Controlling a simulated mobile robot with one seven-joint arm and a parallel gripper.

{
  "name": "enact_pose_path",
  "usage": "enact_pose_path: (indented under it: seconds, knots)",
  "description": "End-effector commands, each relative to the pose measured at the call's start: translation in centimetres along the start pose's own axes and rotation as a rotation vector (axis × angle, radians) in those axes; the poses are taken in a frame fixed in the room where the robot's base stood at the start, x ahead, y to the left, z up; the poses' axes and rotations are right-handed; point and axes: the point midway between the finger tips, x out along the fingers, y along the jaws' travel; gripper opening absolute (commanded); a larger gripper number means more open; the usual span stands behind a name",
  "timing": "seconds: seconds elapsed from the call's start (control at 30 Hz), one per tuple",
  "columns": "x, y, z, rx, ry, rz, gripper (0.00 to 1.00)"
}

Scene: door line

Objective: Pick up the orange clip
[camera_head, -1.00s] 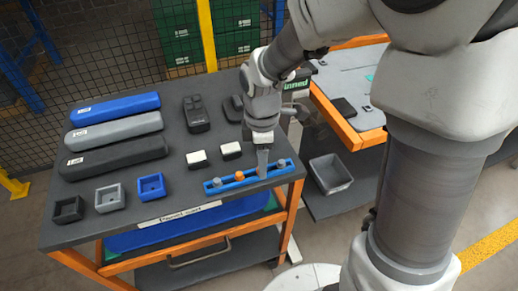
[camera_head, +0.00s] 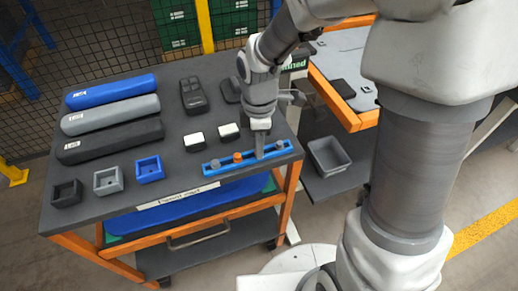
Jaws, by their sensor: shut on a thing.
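The orange clip (camera_head: 238,157) stands on a blue strip (camera_head: 226,162) near the front right edge of the grey cart top. A grey clip (camera_head: 215,164) stands left of it, and another grey clip (camera_head: 279,144) is near the strip's right end. My gripper (camera_head: 260,152) points down onto the strip, just right of the orange clip and apart from it. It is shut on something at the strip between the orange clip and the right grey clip. The fingers hide that piece, so I cannot tell what it is.
Black and white blocks (camera_head: 194,141) lie behind the strip. Small square holders (camera_head: 150,169) stand to the left, long padded bars (camera_head: 110,115) behind them. A grey bin (camera_head: 328,156) sits right of the cart, below an orange-edged table (camera_head: 338,103).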

Motion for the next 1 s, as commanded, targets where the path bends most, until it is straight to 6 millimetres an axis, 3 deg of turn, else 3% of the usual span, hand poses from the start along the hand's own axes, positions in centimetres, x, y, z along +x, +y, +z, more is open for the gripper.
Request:
enact_pose_path:
  seconds: [0.27,0.47,0.8,1.0]
  knots:
    - [-0.9,0.1,0.0,0.000,0.001,0.003,0.00]
    - [-4.2,0.1,0.0,0.001,0.002,0.006,0.00]
    - [-8.7,0.9,7.4,0.007,0.001,0.003,0.00]
    - [-10.3,1.2,10.4,0.004,0.000,0.001,0.00]
